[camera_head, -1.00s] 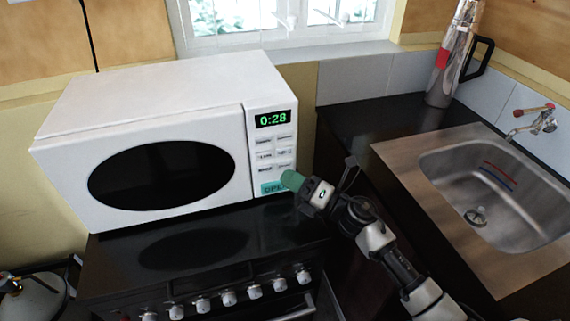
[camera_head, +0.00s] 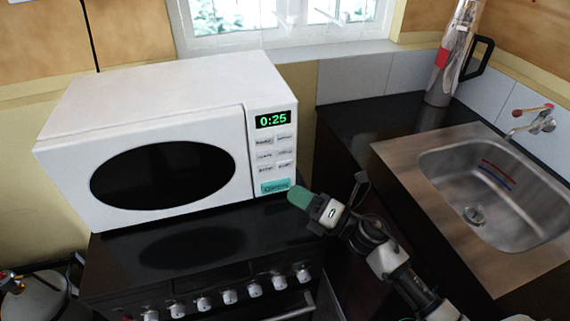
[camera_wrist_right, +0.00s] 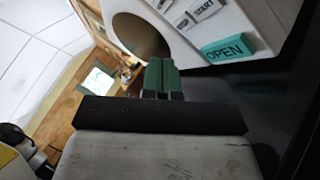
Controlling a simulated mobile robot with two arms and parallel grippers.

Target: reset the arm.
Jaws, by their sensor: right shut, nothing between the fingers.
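My right gripper (camera_head: 299,197) has green fingers and is shut with nothing between them. In the head view it is just right of and below the microwave's OPEN button, apart from it. In the right wrist view the shut green fingertips (camera_wrist_right: 161,72) point toward the lower front of the microwave, with the teal OPEN button (camera_wrist_right: 228,48) to their right. The white microwave (camera_head: 160,92) has its door closed, and its display (camera_head: 272,119) reads 0:25. My left gripper is not in view.
The microwave stands on a black stove (camera_head: 200,255) with several white knobs along its front. A metal sink (camera_head: 500,190) with a tap (camera_head: 535,120) is at the right. A metal flask-like vessel (camera_head: 452,60) with a black handle stands on the dark counter (camera_head: 375,117) behind the sink.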

